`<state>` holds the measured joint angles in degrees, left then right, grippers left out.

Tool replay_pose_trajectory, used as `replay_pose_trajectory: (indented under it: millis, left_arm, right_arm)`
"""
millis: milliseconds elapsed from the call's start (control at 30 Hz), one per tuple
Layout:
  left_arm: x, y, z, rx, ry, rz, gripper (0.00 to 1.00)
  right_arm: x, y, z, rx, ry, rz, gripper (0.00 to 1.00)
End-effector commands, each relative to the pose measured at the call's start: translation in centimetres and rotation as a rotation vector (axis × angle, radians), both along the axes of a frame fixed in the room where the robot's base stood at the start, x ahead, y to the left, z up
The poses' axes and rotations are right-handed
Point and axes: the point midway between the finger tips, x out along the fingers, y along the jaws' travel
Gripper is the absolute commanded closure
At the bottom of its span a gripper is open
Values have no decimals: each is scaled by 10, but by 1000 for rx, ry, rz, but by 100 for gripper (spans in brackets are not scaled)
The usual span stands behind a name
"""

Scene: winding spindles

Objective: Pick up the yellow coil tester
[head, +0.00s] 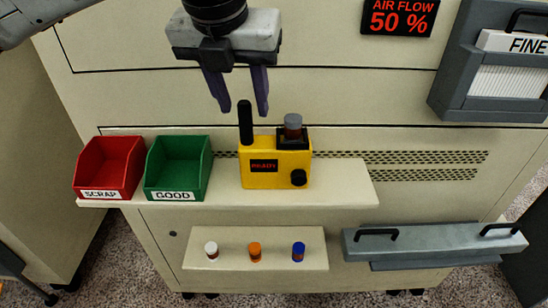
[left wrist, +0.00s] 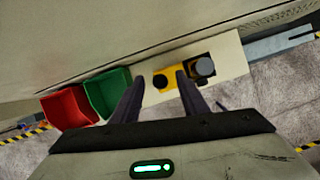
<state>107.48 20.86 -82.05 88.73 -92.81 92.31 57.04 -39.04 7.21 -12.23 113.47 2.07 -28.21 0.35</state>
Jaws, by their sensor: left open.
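The yellow coil tester (head: 258,181) stands upright on the upper shelf in the head view. It has a black antenna-like handle at its left, a grey-topped black socket at its right, a black knob and a small display reading READY. My left gripper (head: 243,110) is open and empty just above the tester, fingers pointing down, with the handle's top close to the fingertips. In the left wrist view the tester (left wrist: 172,80) shows beyond and between the open fingers (left wrist: 159,82). I cannot tell whether a finger touches the handle. My right gripper is not in view.
A red SCRAP bin (head: 108,165) and a green GOOD bin (head: 178,168) stand left of the tester. The shelf (head: 345,185) is clear at its right. A lower shelf (head: 225,262) holds several small spools. A grey tray (head: 435,243) is at lower right; a FINE filter box (head: 490,90) is at upper right.

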Motion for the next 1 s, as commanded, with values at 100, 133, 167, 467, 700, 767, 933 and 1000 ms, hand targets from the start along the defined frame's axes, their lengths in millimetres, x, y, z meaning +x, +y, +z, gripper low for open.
replay_pose_trajectory:
  millis: [100,133,167,467,700,767,933,1000]
  left_arm:
    - [1,0,-2,-1,-2,0,60]
    - [1,0,-2,-1,-2,0,60]
    - [1,0,-1,-1,-2,0,60]
    - [1,0,-1,-1,-2,0,99]
    - [1,0,0,-3,-3,0,100]
    - [1,0,0,-3,-3,0,100]
    - [1,-1,7,-4,-5,1,100]
    - [1,-1,17,-5,-7,2,100]
  right_arm:
    - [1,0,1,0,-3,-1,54]
    - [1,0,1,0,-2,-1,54]
    - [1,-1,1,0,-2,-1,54]
    - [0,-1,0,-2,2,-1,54]
    - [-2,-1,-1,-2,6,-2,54]
    - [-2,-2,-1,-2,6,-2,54]
    - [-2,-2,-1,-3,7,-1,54]
    - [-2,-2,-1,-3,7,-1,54]
